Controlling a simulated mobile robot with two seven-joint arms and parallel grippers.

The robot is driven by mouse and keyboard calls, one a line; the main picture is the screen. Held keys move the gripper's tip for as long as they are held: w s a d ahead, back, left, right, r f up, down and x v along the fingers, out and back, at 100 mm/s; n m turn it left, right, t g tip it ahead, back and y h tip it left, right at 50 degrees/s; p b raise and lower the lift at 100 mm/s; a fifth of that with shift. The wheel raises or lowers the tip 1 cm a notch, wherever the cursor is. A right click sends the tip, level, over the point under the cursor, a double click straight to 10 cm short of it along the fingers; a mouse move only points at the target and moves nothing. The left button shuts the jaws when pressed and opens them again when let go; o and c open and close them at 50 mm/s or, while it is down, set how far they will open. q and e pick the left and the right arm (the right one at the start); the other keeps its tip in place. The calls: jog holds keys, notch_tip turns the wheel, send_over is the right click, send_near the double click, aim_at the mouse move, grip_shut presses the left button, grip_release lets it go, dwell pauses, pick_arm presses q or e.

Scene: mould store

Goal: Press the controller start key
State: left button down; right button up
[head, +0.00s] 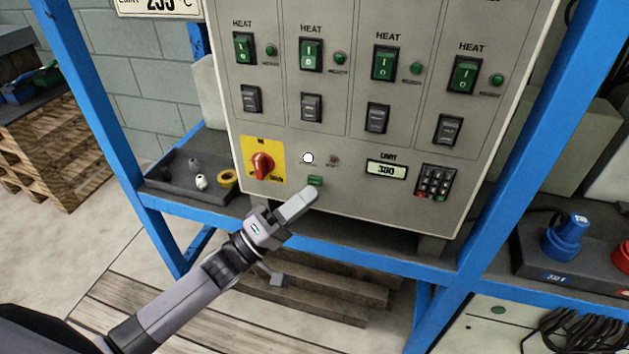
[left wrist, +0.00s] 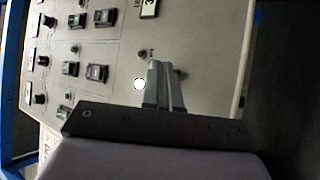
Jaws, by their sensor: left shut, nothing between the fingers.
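The controller (head: 365,203) is a grey panel in a blue frame, with HEAT switches, a red rotary knob on a yellow plate (head: 262,166), a limit display and a keypad. A small green key (head: 315,181) sits low on the panel, right of the yellow plate; I see no readable label on it. My left gripper (head: 309,194) is shut and empty, its tips just below the green key in the head view. I cannot tell whether they touch it. My right gripper is not in view.
A lit white lamp (head: 308,158) is above the key. A dark tray (head: 165,178) with small parts and a yellow tape roll (head: 228,177) stands left of the panel. Blue frame posts (head: 520,140) flank the panel. A blue plug (head: 566,236) is at the right.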

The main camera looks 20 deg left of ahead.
pick_arm(q)
jog(key=shift+w, duration=0.1)
jog(key=shift+w, duration=0.3)
jog(key=shift+w, duration=0.35)
dwell(0.6)
dwell(0.3)
jog(key=shift+s+p, duration=0.35)
jog(key=shift+s, duration=0.45)
jog(key=s+p, duration=0.3)
jog(key=s, duration=0.2)
jog(key=shift+a, duration=0.1)
